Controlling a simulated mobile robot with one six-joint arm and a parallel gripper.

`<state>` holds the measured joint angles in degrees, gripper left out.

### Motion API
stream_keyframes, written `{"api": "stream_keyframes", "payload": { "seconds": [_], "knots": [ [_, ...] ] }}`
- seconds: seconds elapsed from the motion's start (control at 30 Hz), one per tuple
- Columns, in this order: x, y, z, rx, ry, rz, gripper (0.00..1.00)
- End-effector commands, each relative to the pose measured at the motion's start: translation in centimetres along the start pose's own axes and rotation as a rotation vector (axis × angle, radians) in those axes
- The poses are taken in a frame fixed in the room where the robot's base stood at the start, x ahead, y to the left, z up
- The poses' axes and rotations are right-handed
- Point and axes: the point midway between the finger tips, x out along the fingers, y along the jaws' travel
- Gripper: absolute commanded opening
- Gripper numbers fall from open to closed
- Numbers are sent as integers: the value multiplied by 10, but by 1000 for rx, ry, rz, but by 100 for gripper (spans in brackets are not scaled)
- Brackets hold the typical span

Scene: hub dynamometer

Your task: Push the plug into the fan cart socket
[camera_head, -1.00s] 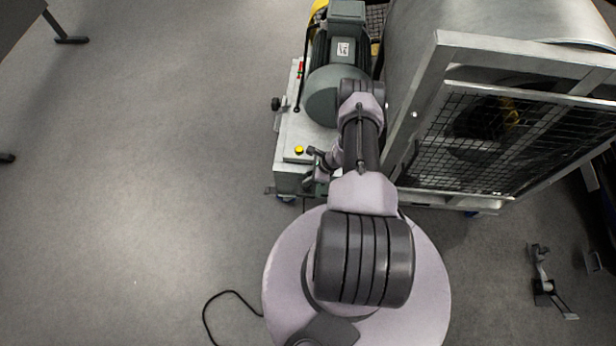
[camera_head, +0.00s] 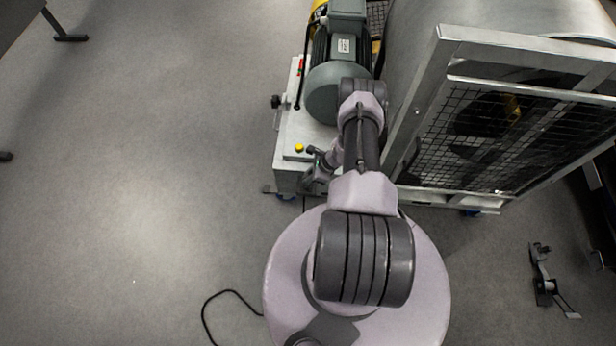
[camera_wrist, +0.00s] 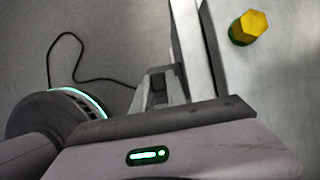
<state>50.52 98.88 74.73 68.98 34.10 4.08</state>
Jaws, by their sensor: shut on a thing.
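The fan cart (camera_head: 292,135) stands ahead of me, with a grey-green motor on its light metal deck. My gripper (camera_head: 314,172) is at the cart's near end, low beside the deck corner. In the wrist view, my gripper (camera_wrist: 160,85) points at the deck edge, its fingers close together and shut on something. The plug itself is hidden by the gripper. The cart's socket cannot be made out in either view.
A yellow button (camera_head: 299,148) sits on the deck near the gripper. The large fan housing with a mesh guard (camera_head: 480,140) stands right of my arm. A black cable (camera_head: 228,293) loops on the floor by my base.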

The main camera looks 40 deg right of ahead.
Motion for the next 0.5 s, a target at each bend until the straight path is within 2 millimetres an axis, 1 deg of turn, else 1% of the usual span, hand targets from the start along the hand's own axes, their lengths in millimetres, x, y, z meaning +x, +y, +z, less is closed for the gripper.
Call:
{"api": "stream_keyframes", "payload": {
  "seconds": [0.27, 0.5],
  "knots": [
    [0, 0, 0, 0, 0, 0, 0],
    [7, 0, -4, 0, 0, 0, 0]
  ]
}}
